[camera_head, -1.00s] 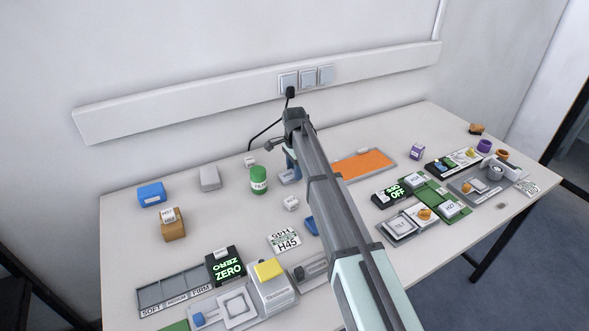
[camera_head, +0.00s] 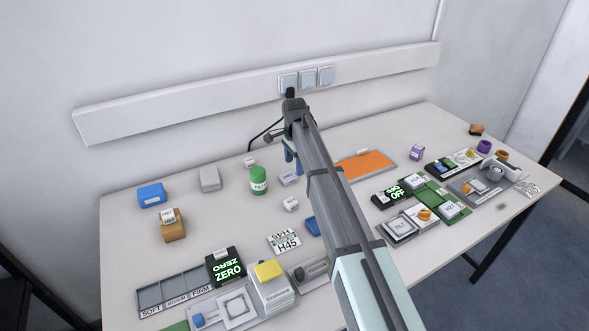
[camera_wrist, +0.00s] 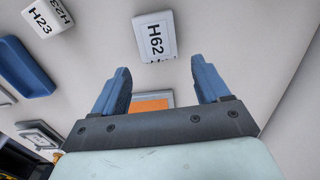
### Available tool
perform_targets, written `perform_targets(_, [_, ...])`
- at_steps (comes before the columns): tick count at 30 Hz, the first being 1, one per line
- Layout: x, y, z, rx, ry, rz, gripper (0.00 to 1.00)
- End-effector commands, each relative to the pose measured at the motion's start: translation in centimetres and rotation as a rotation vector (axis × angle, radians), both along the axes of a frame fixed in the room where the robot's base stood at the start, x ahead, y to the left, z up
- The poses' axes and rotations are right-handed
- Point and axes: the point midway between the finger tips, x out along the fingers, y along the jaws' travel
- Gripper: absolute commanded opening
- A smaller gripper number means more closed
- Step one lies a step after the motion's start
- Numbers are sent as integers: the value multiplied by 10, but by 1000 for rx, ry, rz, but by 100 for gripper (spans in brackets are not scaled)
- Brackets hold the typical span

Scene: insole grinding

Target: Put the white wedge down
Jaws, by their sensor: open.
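A white block labelled H62 (camera_wrist: 154,37) lies on the table just beyond my fingertips in the wrist view. I take it to be the white wedge; its wedge shape is hard to make out. In the head view it appears as a pale block (camera_head: 290,178) below my gripper (camera_head: 291,160). In the wrist view my gripper (camera_wrist: 160,68) is open, with its two blue fingers wide apart and nothing between them. The block is apart from the fingers.
A white block labelled H23 (camera_wrist: 47,16) and a blue tray (camera_wrist: 24,68) lie to the left in the wrist view. A green-and-white jar (camera_head: 258,181) stands left of the pale block. An orange mat (camera_head: 366,165) lies to the right.

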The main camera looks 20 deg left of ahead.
Motion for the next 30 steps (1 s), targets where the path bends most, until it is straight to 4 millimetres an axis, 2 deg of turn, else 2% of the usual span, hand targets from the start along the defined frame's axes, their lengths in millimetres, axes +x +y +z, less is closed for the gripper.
perform_targets(1, [1, 0, 12, 1, -2, 0, 75])
perform_targets(6, [1, 0, 44, 1, -1, 0, 75])
perform_targets(15, [1, 0, 81, 1, -1, 0, 75])
perform_targets(20, [0, 0, 87, 0, 0, 0, 75])
perform_targets(30, [0, 0, 88, -1, 1, 0, 75])
